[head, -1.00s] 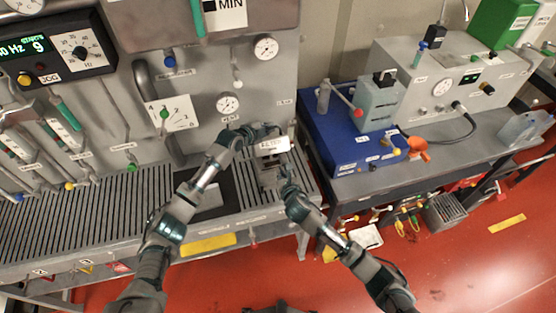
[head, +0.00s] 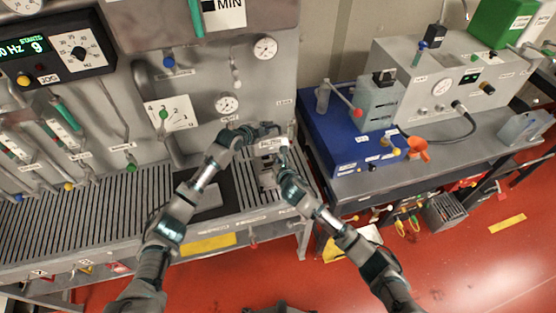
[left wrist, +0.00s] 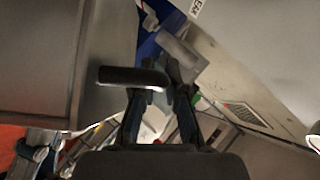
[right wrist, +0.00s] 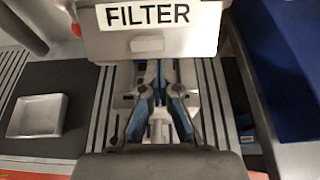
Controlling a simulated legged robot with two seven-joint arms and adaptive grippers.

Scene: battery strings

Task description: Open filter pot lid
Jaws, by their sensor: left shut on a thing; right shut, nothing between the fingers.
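The filter pot (head: 268,164) is a grey box on the right end of the slatted bench. Its lid (right wrist: 150,45) carries a white FILTER label (right wrist: 160,15) and fills the top of the right wrist view. My left gripper (head: 270,128) is at the top of the pot, shut on a grey part there. In the left wrist view its fingertips (left wrist: 173,75) close at a grey block beside a dark bar (left wrist: 133,76); which part they grip is unclear. My right gripper (head: 281,145) is in front of the pot. Its fingers (right wrist: 159,72) are shut and empty, just below the label.
A grey panel with gauges (head: 227,104) and levers stands behind the pot. A small grey tray (right wrist: 37,116) lies left of it on a dark mat. A blue box (head: 340,135) stands close on the right. The slatted bench (head: 100,215) is clear at left.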

